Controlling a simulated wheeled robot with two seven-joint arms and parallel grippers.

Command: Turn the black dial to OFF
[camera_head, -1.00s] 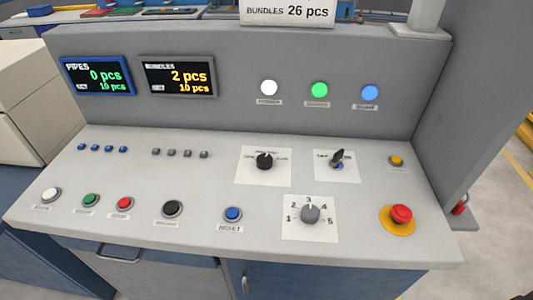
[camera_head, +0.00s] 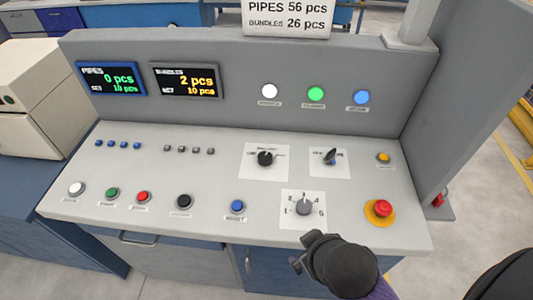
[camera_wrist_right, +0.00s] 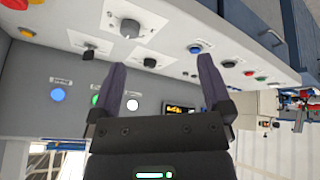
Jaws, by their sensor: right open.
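A black dial (camera_head: 265,158) sits on a white label plate in the upper middle of the sloping console panel. It also shows in the right wrist view (camera_wrist_right: 150,62); its printed words are too blurred to read. Right of it is a second dark selector knob (camera_head: 330,156), also in the wrist view (camera_wrist_right: 88,53). A grey dial (camera_head: 304,207) numbered 1 to 5 sits below them. My right gripper (camera_head: 304,252) is in front of the console's near edge, below the grey dial. In the wrist view its fingers (camera_wrist_right: 161,64) are apart and empty. My left gripper is not in view.
A red emergency button (camera_head: 379,208) on a yellow base is at the panel's right. A blue button (camera_head: 237,206) is left of the grey dial, with several others farther left. Two displays (camera_head: 185,80) and three lights are on the upright back panel.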

